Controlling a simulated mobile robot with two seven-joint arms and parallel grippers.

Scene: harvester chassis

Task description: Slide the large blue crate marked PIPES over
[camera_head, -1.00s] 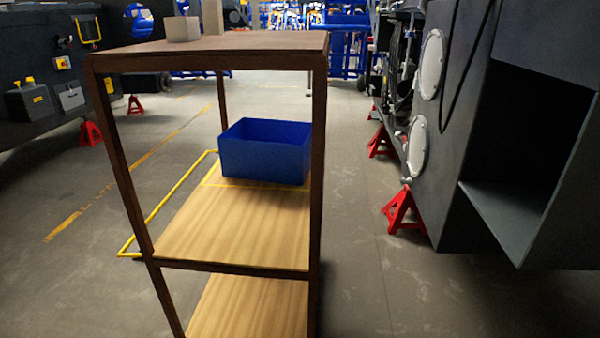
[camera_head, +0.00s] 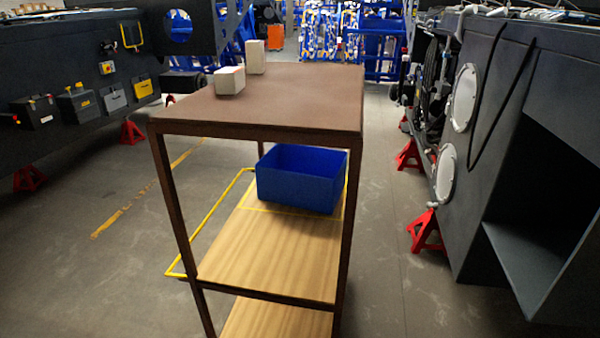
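A large blue open-topped crate (camera_head: 298,186) sits upright at the back of the middle wooden shelf (camera_head: 265,245) of a brown-framed rack. Its near side shows no readable marking from here. A thin yellow outline on the shelf runs by the crate's near edge. The rack's brown top (camera_head: 300,105) stands above the crate, and a front post (camera_head: 350,210) passes just right of it. Neither of my grippers is in view.
Two pale blocks, one low (camera_head: 229,80) and one taller (camera_head: 255,57), stand on the rack top. Dark chassis (camera_head: 480,150) with red stands (camera_head: 426,231) lie to the right, more dark machinery (camera_head: 60,130) to the left. Floor on both sides of the rack is clear.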

